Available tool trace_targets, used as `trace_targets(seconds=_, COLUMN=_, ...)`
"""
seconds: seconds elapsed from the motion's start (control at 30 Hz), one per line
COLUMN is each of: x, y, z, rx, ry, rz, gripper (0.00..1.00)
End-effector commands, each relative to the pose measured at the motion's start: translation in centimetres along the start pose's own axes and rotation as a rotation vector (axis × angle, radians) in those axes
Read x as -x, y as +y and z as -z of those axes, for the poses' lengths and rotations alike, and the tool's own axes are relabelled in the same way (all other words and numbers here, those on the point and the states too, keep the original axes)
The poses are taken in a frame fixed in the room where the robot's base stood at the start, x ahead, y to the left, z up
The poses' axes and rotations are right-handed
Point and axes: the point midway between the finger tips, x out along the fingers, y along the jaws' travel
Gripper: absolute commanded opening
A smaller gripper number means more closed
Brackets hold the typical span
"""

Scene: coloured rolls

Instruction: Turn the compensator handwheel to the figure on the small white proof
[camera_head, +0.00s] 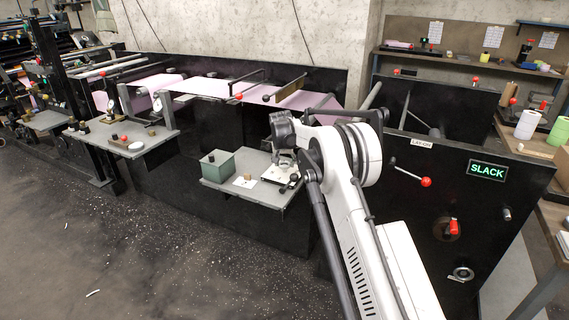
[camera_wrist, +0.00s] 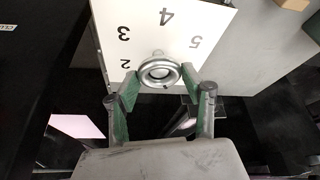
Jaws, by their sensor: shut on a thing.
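My gripper (camera_wrist: 160,78) has its two green-padded fingers closed on the silver handwheel (camera_wrist: 160,66), one on each side of its rim. A small dark mark shows on the near part of the rim. The wheel sits at the edge of a white dial plate (camera_wrist: 187,22), with the black figures 2, 3, 4 and 5 legible in the wrist view. In the head view my arm hides the handwheel, and part of the white plate (camera_head: 282,175) shows below my wrist. A small white card (camera_head: 240,184), possibly the proof, lies on the grey shelf; any figure on it is unreadable.
A green box (camera_head: 218,163) and a small brass-coloured block (camera_head: 247,177) stand on the grey shelf (camera_head: 262,196), left of the plate. A black panel with a lit SLACK sign (camera_head: 487,171) and a red-knobbed lever (camera_head: 426,182) stands right of my arm.

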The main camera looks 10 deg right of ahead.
Motion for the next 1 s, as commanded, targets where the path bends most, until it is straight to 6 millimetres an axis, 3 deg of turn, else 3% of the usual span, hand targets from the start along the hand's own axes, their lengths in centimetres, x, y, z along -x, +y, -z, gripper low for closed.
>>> trace_targets(seconds=0.4, x=0.0, y=0.0, z=0.0, rx=-0.006, ry=0.0, rz=-0.002, gripper=0.17)
trace_targets(seconds=0.43, x=0.0, y=0.0, z=0.0, rx=-0.006, ry=0.0, rz=-0.002, gripper=0.46)
trace_targets(seconds=0.57, x=0.0, y=0.0, z=0.0, rx=-0.006, ry=0.0, rz=-0.002, gripper=0.63)
trace_targets(seconds=0.87, x=0.2, y=0.0, z=0.0, rx=-0.006, ry=0.0, rz=-0.002, gripper=0.63)
trace_targets(seconds=1.0, x=1.2, y=0.0, z=0.0, rx=-0.005, ry=0.0, rz=-0.002, gripper=0.63)
